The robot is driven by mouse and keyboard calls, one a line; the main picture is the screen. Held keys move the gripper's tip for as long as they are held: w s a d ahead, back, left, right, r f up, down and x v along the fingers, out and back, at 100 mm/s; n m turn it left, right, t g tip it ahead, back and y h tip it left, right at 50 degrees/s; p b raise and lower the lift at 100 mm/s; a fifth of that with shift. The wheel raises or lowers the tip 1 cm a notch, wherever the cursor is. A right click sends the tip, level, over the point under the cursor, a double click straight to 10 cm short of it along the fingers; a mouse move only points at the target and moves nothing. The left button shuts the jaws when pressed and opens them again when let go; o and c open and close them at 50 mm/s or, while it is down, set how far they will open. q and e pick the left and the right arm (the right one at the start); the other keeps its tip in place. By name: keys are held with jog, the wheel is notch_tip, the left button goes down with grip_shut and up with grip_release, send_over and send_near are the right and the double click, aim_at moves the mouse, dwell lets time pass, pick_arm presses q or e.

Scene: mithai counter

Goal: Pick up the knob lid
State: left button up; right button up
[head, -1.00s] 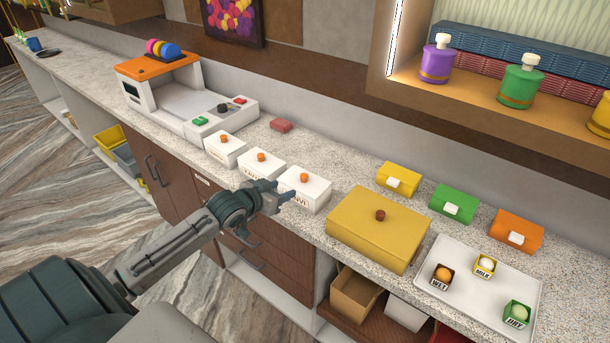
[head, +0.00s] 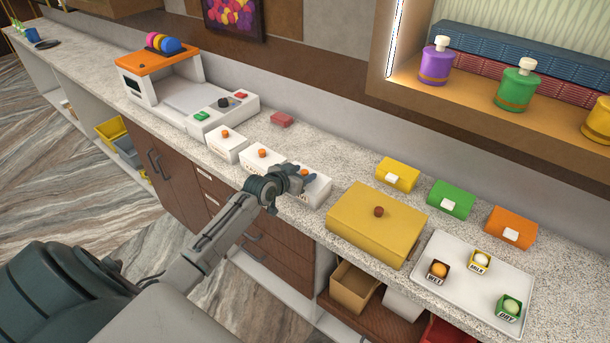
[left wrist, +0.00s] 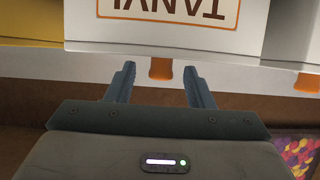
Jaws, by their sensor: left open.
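Three white boxes with orange knobs on their lids stand in a row on the counter. My left gripper (head: 302,178) is open at the top of the third white box (head: 316,193) and covers much of it in the head view. In the left wrist view, the labelled front of a white box (left wrist: 165,35) appears upside down. Its orange knob (left wrist: 160,68) shows in the gap between the two fingers of my left gripper (left wrist: 157,75); I cannot tell whether they touch it. A large yellow box (head: 375,228) has a brown knob (head: 378,211) on its lid. My right gripper is not in view.
The other two white boxes (head: 227,146) (head: 262,164) stand to the left, near a scale-like machine (head: 185,97). A white tray (head: 465,280) with small labelled boxes is at the right. Yellow, green and orange boxes (head: 451,200) line the back.

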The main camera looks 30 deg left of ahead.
pick_arm(q)
jog(key=c, duration=0.4)
grip_shut()
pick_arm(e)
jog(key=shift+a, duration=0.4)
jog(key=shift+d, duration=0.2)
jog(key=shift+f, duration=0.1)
